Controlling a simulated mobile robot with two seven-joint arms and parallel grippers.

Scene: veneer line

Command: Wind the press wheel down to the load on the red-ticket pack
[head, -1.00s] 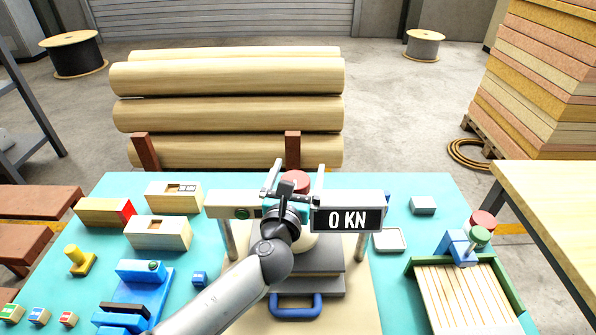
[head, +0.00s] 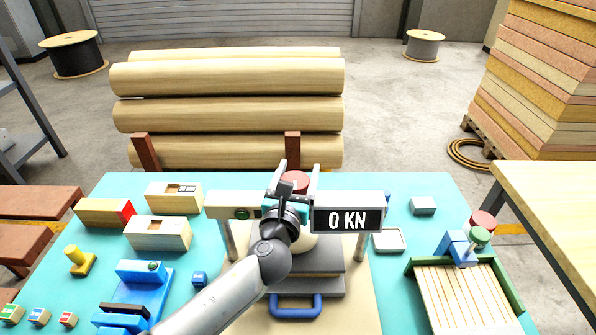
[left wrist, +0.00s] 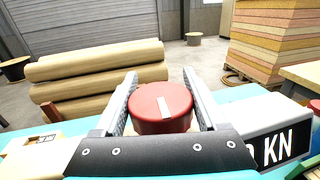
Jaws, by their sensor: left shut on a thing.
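The press wheel (head: 296,179) is a red round knob on top of the press crossbeam (head: 232,199). In the left wrist view the wheel (left wrist: 160,122) shows a white mark on its top. My left gripper (head: 297,168) is shut on the wheel, one finger on each side. The press display (head: 347,220) reads 0 KN. Grey plates (head: 322,262) with a blue handle (head: 296,306) sit under the beam, partly hidden by my left arm. I cannot make out a red ticket in the press. My right gripper is not in view.
Small blocks with green, blue and red tops (head: 68,319) lie at the bench's lower left. Wooden boxes (head: 157,233) and a blue device (head: 140,292) stand left of the press. A green-edged slatted tray (head: 462,297) lies to the right.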

